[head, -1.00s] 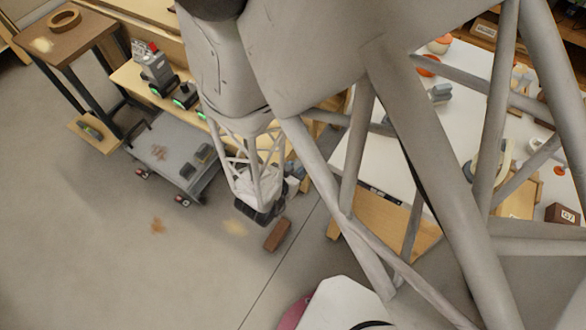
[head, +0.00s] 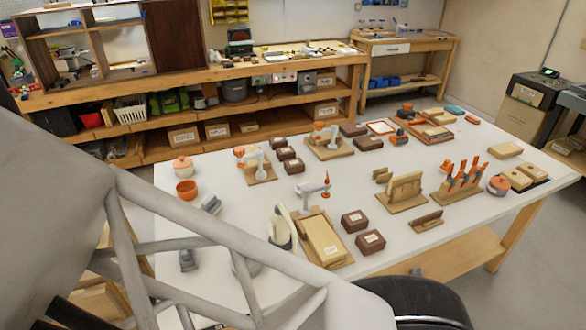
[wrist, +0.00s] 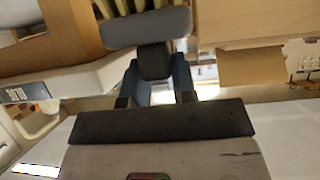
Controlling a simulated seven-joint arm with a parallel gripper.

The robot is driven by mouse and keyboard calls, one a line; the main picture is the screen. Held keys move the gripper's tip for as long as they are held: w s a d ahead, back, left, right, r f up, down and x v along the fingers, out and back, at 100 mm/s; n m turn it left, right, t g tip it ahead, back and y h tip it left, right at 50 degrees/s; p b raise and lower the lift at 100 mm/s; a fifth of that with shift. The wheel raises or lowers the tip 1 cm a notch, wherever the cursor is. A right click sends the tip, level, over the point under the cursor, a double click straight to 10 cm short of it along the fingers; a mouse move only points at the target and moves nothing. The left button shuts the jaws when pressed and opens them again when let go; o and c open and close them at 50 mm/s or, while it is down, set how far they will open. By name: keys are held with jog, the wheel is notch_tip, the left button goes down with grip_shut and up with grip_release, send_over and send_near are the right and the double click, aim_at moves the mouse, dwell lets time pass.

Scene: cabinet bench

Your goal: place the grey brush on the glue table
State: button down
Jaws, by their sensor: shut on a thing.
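In the wrist view my gripper (wrist: 155,80) is shut on the grey brush (wrist: 147,28). Its dark grey neck sits between the two bluish fingers, and its wide grey head with pale bristles shows beyond them at the top. In the head view only my arm's pale links show at left; the gripper and brush are out of sight there. A long white table (head: 400,277) fills the middle of the head view. I cannot tell whether it is the glue table.
The white table is crowded with dark boxes (head: 370,241), a tool rack (head: 458,187), small orange-and-grey models and an orange cup (head: 187,190). A wooden workbench (head: 250,72) with shelves stands behind it. A black rounded thing (head: 425,297) stands at the table's front edge.

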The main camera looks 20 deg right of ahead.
jog(key=w+d+r+m+h, duration=0.15)
jog(key=w+r, duration=0.45)
jog(key=w, duration=0.6)
jog(key=w+d+r+m+h, duration=0.15)
jog(key=w+r, duration=0.35)
jog(key=w, duration=0.6)
jog(key=w+d+r+m+g+h, duration=0.1)
jog(key=w+d+r+m+h, duration=0.15)
jog(key=w+d, duration=0.45)
jog(key=w+d+r+m+g+h, duration=0.2)
jog(key=w+d+r, duration=0.2)
jog(key=w+d, duration=0.35)
jog(key=w+d+r+m+g+h, duration=0.1)
jog(key=w+d+r+m, duration=0.15)
jog(key=d, duration=0.65)
jog(key=w+d+r+m+g+h, duration=0.1)
jog(key=w+d+g, duration=0.15)
jog(key=d, duration=0.65)
jog(key=w+d+r+m+g+h, duration=0.15)
jog(key=w+d, duration=0.25)
jog(key=d, duration=0.5)
jog(key=s+d+f+m+g, duration=0.1)
jog(key=d+m+g, duration=0.1)
jog(key=d, duration=1.4)
jog(key=s+d+f+m+g, duration=0.1)
jog(key=s+d+m+g, duration=0.1)
jog(key=d, duration=1.4)
jog(key=shift+s+m+h, duration=0.2)
jog(key=shift+m+h, duration=0.2)
jog(key=shift+m, duration=0.15)
